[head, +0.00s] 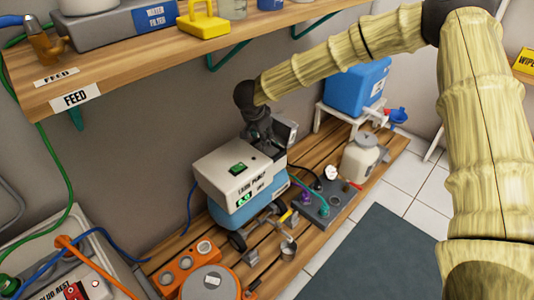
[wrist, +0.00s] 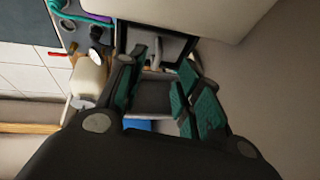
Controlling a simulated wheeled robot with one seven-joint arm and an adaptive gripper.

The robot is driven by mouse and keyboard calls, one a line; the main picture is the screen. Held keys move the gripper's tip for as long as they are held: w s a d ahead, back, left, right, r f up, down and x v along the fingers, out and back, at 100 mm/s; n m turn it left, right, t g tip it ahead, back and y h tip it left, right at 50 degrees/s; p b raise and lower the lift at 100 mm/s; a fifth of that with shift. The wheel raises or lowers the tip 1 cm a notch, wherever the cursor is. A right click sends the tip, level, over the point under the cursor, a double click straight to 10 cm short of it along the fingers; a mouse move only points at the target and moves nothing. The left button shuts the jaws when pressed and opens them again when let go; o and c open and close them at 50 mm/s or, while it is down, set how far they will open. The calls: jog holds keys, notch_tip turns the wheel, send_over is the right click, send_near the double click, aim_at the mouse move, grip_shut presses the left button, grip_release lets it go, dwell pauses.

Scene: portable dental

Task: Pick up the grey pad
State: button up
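My gripper (head: 262,140) points down behind the top of the white and blue pump unit (head: 228,168). In the wrist view its teal-lined fingers (wrist: 160,88) stand apart. A grey flat surface (wrist: 154,98) shows between them, and I cannot tell whether they touch it. A small light grey piece (head: 289,131) shows just right of the gripper in the head view. I cannot tell whether either of these is the grey pad. A large dark grey mat (head: 375,255) lies flat on the tiled floor, away from the gripper.
The pump stands on a slatted wooden bench (head: 395,148). A white jug (head: 359,158), a grey manifold board (head: 320,200) and a blue tank (head: 355,86) are to its right. An orange block (head: 186,268) is in front. A wooden shelf (head: 130,75) hangs above left.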

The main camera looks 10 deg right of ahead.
jog(key=b, duration=0.4)
send_over(264, 151)
jog(key=shift+f, duration=2.2)
jog(key=shift+w+d+f, duration=0.15)
jog(key=shift+w+f, duration=0.1)
jog(key=shift+f, duration=0.2)
grip_shut()
